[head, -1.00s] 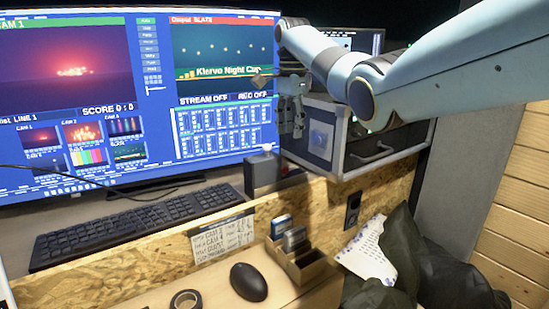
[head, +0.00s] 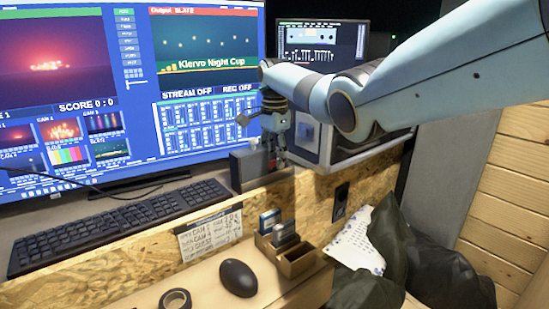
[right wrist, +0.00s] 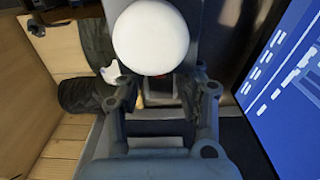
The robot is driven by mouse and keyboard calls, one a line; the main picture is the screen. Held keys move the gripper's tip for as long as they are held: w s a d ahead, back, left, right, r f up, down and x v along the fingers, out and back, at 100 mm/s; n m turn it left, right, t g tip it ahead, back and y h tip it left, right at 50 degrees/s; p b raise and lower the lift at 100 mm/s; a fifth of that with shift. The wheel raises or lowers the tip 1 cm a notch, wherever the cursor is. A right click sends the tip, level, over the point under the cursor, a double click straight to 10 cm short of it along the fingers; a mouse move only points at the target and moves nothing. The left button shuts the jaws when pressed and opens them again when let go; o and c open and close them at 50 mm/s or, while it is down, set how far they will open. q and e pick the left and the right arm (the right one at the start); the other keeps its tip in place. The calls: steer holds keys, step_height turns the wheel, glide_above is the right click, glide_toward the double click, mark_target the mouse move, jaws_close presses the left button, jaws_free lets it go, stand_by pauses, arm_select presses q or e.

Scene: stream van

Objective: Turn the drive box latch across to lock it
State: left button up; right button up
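My right gripper (head: 274,150) comes in from the upper right and points down in front of the monitor, at a small dark box (head: 243,172) on the ledge. Its fingers overlap the box's right side; I cannot tell if they touch. In the right wrist view the fingers (right wrist: 163,95) are spread apart with a gap between them. A white round shape (right wrist: 150,37) lies near the tips; I cannot tell what it is. A metal-edged case (head: 345,153) stands behind, partly hidden by my arm. No latch can be clearly made out, nor which box is the drive box. My left gripper is out of view.
A large monitor (head: 60,100) and keyboard (head: 120,222) are left. A wooden holder with cards (head: 298,262), a mouse (head: 238,278) and a tape roll (head: 175,300) lie on the lower shelf. Dark cloth (head: 430,265) and a paper sheet (head: 355,240) are at right.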

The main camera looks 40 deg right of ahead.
jaws_close()
stand_by(0.3)
steer(key=m+p, duration=0.2)
steer(key=p, duration=0.1)
steer(key=m+p, duration=0.1)
steer(key=shift+s+a+r+p, duration=0.1)
steer(key=shift+s+r+p, duration=0.1)
steer(key=shift+r+p, duration=0.1)
steer(key=m+p, duration=0.2)
steer(key=shift+s+a+f+m, duration=0.1)
steer(key=shift+s+m, duration=0.05)
steer(key=shift+m, duration=0.25)
steer(key=shift+s+a+f+m+p, duration=0.1)
steer(key=shift+m+p, duration=0.3)
steer(key=shift+m, duration=0.35)
steer(key=shift+f+m+p, duration=0.1)
steer(key=shift+m+p, duration=0.3)
steer(key=shift+m, duration=0.35)
jaws_free()
